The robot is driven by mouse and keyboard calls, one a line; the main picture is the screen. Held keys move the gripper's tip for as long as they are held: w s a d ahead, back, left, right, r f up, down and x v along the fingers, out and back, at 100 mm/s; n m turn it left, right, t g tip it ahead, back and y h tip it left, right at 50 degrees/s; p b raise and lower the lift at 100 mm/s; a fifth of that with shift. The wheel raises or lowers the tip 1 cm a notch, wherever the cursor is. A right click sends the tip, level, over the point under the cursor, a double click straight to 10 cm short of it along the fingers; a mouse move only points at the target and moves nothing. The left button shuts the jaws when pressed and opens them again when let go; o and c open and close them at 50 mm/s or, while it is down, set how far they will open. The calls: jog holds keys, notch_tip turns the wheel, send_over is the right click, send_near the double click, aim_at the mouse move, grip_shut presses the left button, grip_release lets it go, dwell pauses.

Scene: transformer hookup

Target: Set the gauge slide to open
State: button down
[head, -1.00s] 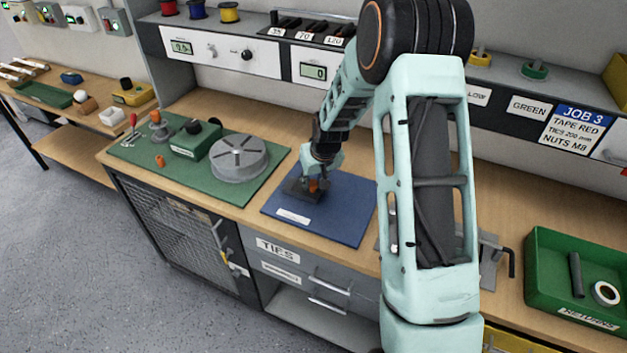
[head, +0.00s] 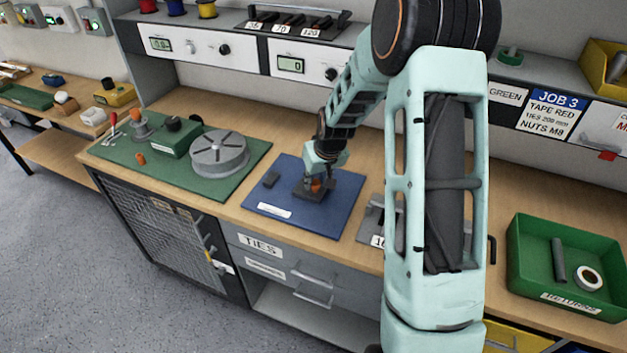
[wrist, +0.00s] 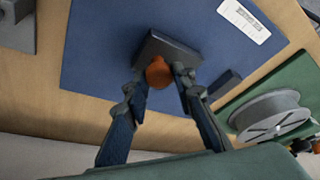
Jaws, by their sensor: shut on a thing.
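A blue mat (head: 265,195) on the bench carries a dark flat piece (head: 303,192) with an orange knob (head: 316,186); I take this to be the gauge slide. In the wrist view the dark piece (wrist: 172,50) lies just beyond my fingertips, with the orange knob (wrist: 158,71) between them. My gripper (wrist: 159,82) is shut on the orange knob. A small separate dark block (head: 271,179) lies on the mat to the left, with a gap between; it also shows in the wrist view (wrist: 225,84). I see no open marking, and the white label (head: 274,210) is unreadable.
A green mat (head: 150,165) with a grey spoked disc (head: 219,153) lies to the left. A grey plate (head: 372,218) sits right of the blue mat, partly behind my arm. A green returns tray (head: 515,250) is at far right. Drawers lie below the bench edge.

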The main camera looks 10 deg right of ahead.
jog(key=c, duration=1.6)
grip_release()
jog(key=shift+r, duration=0.1)
jog(key=v, duration=1.2)
